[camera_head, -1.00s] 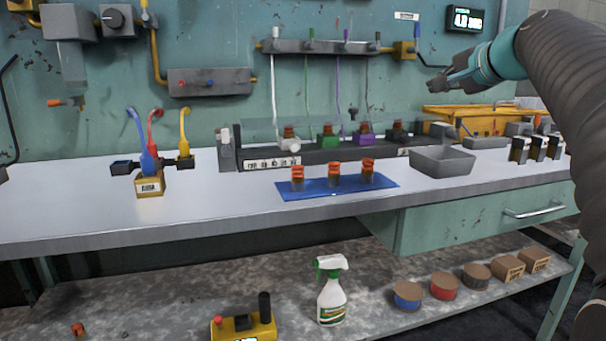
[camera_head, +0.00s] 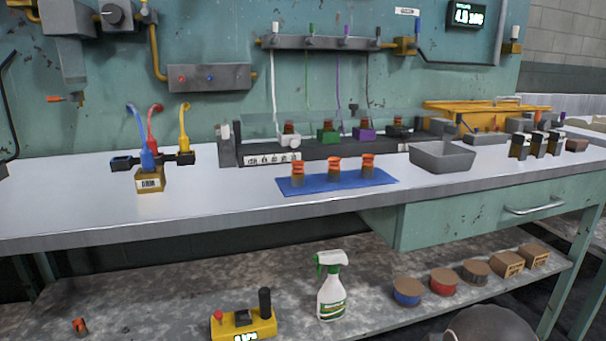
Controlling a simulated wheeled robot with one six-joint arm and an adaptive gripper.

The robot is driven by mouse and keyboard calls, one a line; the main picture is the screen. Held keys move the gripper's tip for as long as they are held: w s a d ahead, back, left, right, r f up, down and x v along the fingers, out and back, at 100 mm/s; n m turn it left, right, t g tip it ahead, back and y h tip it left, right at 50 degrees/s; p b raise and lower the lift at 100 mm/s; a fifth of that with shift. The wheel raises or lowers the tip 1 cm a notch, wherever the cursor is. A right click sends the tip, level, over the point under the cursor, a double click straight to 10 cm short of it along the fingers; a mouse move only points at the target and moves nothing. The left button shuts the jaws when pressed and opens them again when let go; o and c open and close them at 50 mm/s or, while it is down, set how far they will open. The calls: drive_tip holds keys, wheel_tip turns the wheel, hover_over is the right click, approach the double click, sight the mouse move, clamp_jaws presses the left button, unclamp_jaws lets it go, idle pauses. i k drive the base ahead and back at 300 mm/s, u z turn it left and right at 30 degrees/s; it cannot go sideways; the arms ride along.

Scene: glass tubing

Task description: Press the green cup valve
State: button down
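A green block (camera_head: 326,136) with a dark amber cup-like piece on top sits in the long dark rack (camera_head: 360,147) at the back of the bench. A thin green line (camera_head: 307,80) hangs above it from the grey wall manifold (camera_head: 325,43). A small green-topped valve (camera_head: 311,31) stands on that manifold. I cannot tell from the picture which of these is the cup valve, or whether either is pressed. My gripper is out of view.
White (camera_head: 290,140), purple (camera_head: 363,134) and black (camera_head: 399,132) blocks flank the green one. A blue mat (camera_head: 288,186) with 3 orange-banded cups lies in front. A grey tray (camera_head: 441,160) stands to the right.

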sight(311, 40)
drive_tip(key=z, duration=1.4)
drive_tip(key=k, duration=0.9)
drive_tip(key=u, duration=1.4)
drive_tip(key=i, duration=0.5)
drive_tip(key=z, duration=0.05)
